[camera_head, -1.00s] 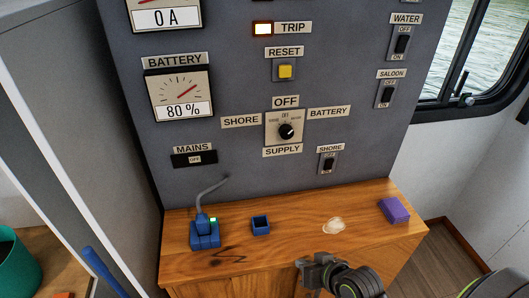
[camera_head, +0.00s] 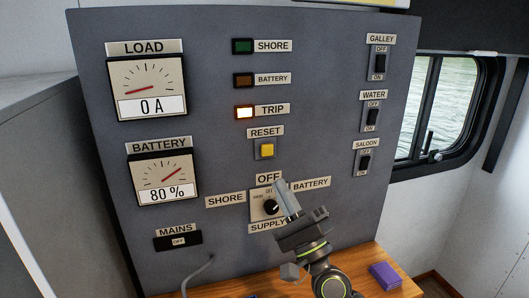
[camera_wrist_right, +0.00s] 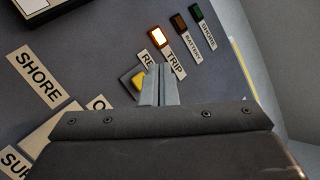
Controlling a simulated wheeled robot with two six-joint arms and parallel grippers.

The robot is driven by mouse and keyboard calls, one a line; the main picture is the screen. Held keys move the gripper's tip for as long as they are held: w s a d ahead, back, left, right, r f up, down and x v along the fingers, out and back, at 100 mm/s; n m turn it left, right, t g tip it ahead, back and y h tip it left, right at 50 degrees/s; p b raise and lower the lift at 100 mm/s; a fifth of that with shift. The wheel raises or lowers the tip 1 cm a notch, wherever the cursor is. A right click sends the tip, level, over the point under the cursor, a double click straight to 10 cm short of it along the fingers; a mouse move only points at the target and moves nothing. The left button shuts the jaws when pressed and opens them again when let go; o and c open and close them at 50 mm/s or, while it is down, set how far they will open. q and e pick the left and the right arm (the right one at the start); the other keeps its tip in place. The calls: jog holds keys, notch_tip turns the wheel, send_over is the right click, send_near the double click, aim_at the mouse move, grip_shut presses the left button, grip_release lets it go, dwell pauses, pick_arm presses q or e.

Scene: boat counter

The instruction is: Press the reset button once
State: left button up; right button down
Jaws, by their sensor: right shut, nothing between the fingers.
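The yellow reset button (camera_head: 267,150) sits in a small grey plate under the RESET label on the panel. It also shows in the right wrist view (camera_wrist_right: 138,81), partly hidden behind my fingertips. My right gripper (camera_head: 281,184) is shut and empty, its fingers pointing up toward the panel below and slightly right of the button in the head view. In the right wrist view the closed fingers (camera_wrist_right: 159,70) overlap the button's right edge; whether they touch it cannot be told. The trip light (camera_head: 245,112) above the button glows orange-white. My left gripper is not in view.
The supply knob (camera_head: 270,207) is just left of my right gripper. Saloon (camera_head: 364,163), water (camera_head: 372,117) and galley (camera_head: 380,64) switches line the panel's right side. A purple block (camera_head: 385,276) lies on the wooden counter (camera_head: 341,276) below. The shore and battery lights are dark.

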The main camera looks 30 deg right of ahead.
aim_at(267, 150)
jog(key=shift+d+r+m+t+h, duration=0.2)
jog(key=shift+d+r+m+h, duration=0.25)
jog(key=shift+m+h, duration=0.45)
jog(key=shift+d+r+m+t+h, duration=0.2)
jog(key=shift+d+r+m+h, duration=0.15)
jog(key=shift+r+m+h, duration=0.5)
jog(key=shift+f, duration=0.3)
jog(key=w+d+b, duration=0.2)
jog(key=w, duration=0.6)
jog(key=shift+w+b, duration=0.3)
jog(key=shift+w, duration=0.1)
dwell(0.3)
jog(key=shift+w+d, duration=0.1)
jog(key=shift+w, duration=0.25)
